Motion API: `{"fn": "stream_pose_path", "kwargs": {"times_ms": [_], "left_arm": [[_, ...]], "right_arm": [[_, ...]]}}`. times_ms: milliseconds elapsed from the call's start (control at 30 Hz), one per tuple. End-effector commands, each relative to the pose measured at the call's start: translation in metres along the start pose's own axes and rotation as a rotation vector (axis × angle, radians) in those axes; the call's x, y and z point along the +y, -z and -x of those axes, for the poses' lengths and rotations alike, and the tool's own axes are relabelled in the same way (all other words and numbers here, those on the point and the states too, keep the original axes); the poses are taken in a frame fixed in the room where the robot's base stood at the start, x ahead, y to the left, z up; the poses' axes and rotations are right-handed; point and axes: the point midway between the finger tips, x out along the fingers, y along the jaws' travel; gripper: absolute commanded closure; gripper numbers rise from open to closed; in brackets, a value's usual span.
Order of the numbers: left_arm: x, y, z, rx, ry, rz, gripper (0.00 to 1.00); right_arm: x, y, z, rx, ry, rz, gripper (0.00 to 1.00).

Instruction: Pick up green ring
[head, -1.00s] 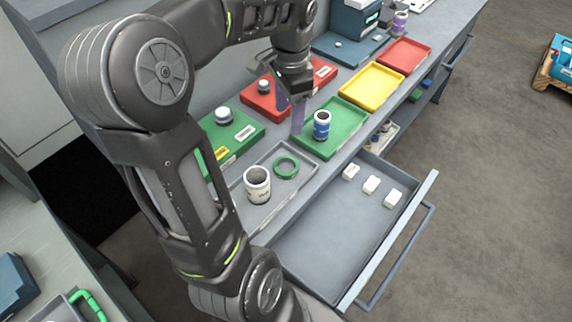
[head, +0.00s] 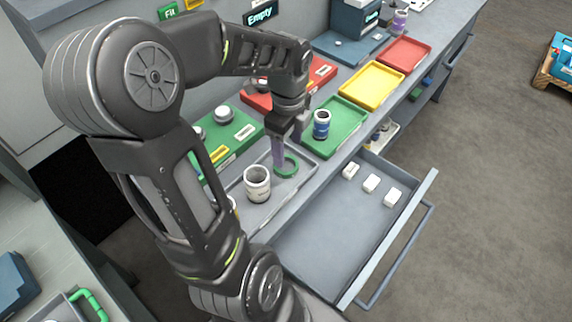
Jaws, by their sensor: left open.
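The green ring (head: 291,172) lies flat in the grey tray (head: 262,215) on the bench, to the right of and behind a white cup. My left gripper (head: 283,160) points down over the ring, its purple-grey fingers at the ring's far left part. The fingers hide part of the ring, and whether they touch it cannot be told. The left gripper is open. My right gripper is not in view.
The white cup (head: 257,188) stands close to the ring in the same tray. A green tray (head: 345,137) with a blue-and-white container (head: 321,124) lies behind right. An open drawer (head: 330,240) with several white blocks juts out in front.

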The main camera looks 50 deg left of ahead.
Motion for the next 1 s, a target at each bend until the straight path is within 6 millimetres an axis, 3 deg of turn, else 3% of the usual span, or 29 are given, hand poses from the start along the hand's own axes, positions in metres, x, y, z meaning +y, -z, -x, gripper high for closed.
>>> {"fn": "stream_pose_path", "kwargs": {"times_ms": [433,800,1000], "left_arm": [[0.001,-0.001,-0.011,0.001,-0.003,0.002,0.37],[0.002,-0.004,-0.057,0.001,-0.004,0.001,0.37],[0.001,-0.004,-0.059,0.000,0.000,0.001,0.37]], "right_arm": [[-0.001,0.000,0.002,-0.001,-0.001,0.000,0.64],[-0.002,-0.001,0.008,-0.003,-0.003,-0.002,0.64],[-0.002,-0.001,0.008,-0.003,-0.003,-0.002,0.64]]}}
